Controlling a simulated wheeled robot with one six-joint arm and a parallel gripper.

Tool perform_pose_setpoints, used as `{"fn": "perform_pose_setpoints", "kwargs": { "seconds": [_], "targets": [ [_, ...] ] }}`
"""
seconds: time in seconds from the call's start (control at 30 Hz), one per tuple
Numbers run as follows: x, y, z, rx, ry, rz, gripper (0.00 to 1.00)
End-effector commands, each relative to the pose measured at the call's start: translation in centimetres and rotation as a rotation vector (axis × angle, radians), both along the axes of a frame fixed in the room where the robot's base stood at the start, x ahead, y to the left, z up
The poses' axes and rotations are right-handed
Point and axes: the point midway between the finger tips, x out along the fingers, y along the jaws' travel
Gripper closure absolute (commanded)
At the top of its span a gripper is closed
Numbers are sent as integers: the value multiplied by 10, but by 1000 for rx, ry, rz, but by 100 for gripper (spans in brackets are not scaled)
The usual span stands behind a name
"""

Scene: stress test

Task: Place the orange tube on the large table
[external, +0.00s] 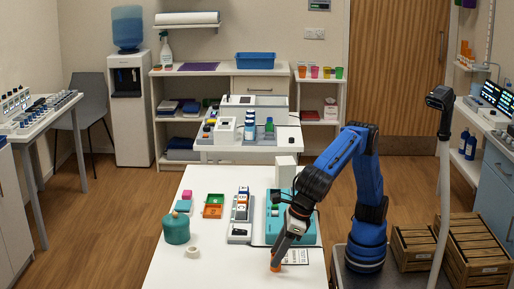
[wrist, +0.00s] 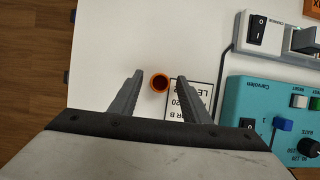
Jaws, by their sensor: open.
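The orange tube (wrist: 159,82) stands upright on the white table top. The wrist view looks down on its round open top and dark inside. My gripper (wrist: 158,88) is open, with one grey finger on each side of the tube and a gap on both sides. In the external view the orange tube (external: 275,266) shows at the tip of my gripper (external: 277,257), near the front of the large white table (external: 180,266). A printed label card (wrist: 187,98) lies beside the tube, partly hidden by the right finger.
A teal device (wrist: 240,97) with switches and a knob stands close by at right. A grey switch box (wrist: 262,30) with a cable is behind it. A green pot (external: 176,229) and a tape roll (external: 193,252) stand to the left. The table's front left is clear.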

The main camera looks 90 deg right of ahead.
Motion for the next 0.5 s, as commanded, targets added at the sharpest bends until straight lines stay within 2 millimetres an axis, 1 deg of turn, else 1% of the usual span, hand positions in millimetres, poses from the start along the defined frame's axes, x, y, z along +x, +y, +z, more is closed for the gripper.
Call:
{"fn": "perform_pose_setpoints", "kwargs": {
  "seconds": [0.3, 0.5],
  "targets": [
    [-24, 1, 56, 2, -1, 1, 57],
    [-35, 0, 84, 1, 0, -1, 57]
  ]
}}
